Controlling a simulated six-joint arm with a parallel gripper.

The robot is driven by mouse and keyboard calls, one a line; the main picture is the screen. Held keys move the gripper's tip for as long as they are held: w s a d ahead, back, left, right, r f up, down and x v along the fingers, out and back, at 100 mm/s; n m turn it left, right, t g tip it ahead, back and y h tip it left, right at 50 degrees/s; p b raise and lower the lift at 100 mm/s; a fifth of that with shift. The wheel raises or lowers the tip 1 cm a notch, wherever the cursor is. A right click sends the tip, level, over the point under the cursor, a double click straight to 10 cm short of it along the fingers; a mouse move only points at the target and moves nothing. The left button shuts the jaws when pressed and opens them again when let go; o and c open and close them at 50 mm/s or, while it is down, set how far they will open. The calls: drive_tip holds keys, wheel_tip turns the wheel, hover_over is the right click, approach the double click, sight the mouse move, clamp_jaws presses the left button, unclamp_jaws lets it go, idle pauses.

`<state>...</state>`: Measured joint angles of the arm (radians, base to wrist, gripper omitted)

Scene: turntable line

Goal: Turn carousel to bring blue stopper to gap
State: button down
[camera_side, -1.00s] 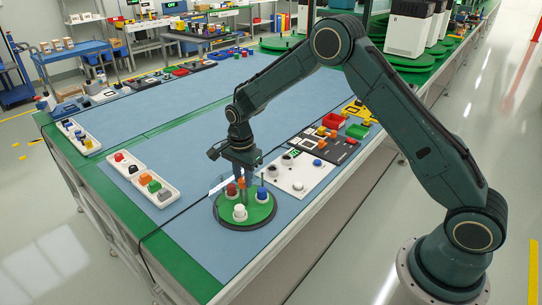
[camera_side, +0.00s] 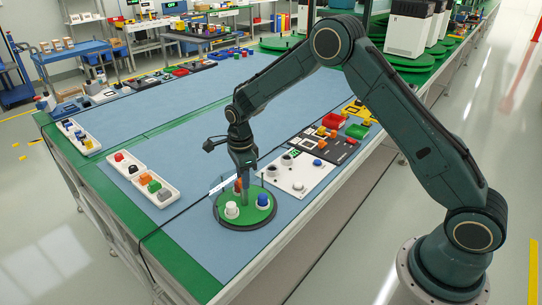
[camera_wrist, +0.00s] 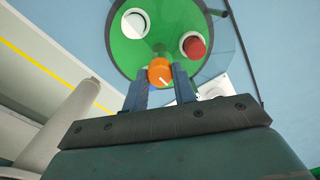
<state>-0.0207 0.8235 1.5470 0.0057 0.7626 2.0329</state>
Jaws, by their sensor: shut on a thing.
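The carousel is a round green disc (camera_side: 247,218) with a dark rim, near the table's front edge. An orange knob (camera_wrist: 160,71) stands at its middle, and my gripper (camera_side: 240,182) is shut on it from above. The blue stopper (camera_side: 263,200) stands at the disc's right front in the side view; in the wrist view it is mostly hidden behind the knob and jaws. A white stopper (camera_side: 232,209) stands at the left front. A red stopper (camera_wrist: 193,45) shows in the wrist view. A clear screen (camera_wrist: 236,50) curves around part of the disc; I cannot make out its gap.
A white panel (camera_side: 301,178) with a blue button and dark round sockets lies close to the disc's right. White trays (camera_side: 157,191) with coloured parts are at the left. The blue mat (camera_side: 200,125) behind the disc is largely clear.

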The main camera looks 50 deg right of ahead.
drive_tip(key=shift+m, duration=3.1)
drive_tip(key=c, duration=1.1)
unclamp_jaws()
drive_tip(key=shift+r, duration=0.1)
wheel_tip(320, 180, up, 14)
drive_tip(key=shift+f, duration=0.15)
drive_tip(key=shift+s, duration=0.1)
